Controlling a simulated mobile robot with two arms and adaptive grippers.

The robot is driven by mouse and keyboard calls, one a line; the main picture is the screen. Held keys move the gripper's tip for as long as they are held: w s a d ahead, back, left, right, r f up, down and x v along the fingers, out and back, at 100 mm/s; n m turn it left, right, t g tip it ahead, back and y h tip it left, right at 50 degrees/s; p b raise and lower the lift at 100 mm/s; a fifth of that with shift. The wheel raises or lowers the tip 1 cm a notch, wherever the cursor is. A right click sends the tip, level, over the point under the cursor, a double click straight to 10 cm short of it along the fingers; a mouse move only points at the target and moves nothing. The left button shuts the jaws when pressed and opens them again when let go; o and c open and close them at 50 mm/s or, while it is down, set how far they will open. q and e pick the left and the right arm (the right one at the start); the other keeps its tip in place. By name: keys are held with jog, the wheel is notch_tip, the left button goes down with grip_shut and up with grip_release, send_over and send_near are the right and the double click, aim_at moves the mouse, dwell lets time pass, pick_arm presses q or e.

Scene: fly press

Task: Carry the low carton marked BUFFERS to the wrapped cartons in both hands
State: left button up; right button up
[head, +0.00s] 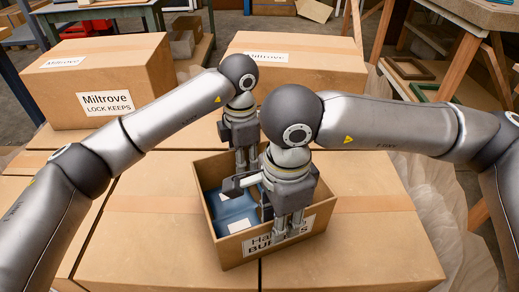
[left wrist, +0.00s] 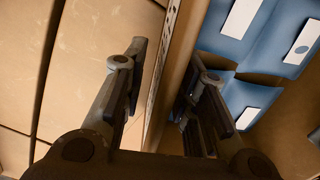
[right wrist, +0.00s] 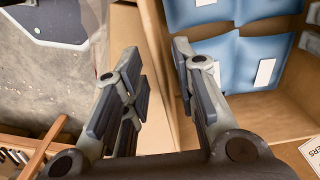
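The low carton (head: 225,256) marked BUFFERS is open-topped, with blue packs (head: 232,212) inside. It appears to sit on the tops of the wrapped cartons (head: 350,245); its underside is hidden. My left gripper (head: 246,165) is at its far wall, with one finger on each side. In the left wrist view (left wrist: 165,85), gaps show between fingers and wall. My right gripper (head: 288,228) straddles the near wall over the label, which it partly hides. In the right wrist view (right wrist: 160,85), its fingers stand apart around the wall.
A wrapped carton marked LOCK KEEPS (head: 105,85) stands at the back left, and another tall carton (head: 320,65) stands at the back. Wooden shelving (head: 470,50) is at the right. Bare carton tops lie left and right of the low carton.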

pick_arm(q)
notch_tip(320, 180, up, 12)
jog(key=shift+f, duration=0.1)
pick_arm(e)
jog(key=shift+r, duration=0.1)
notch_tip(320, 180, up, 12)
dwell(0.6)
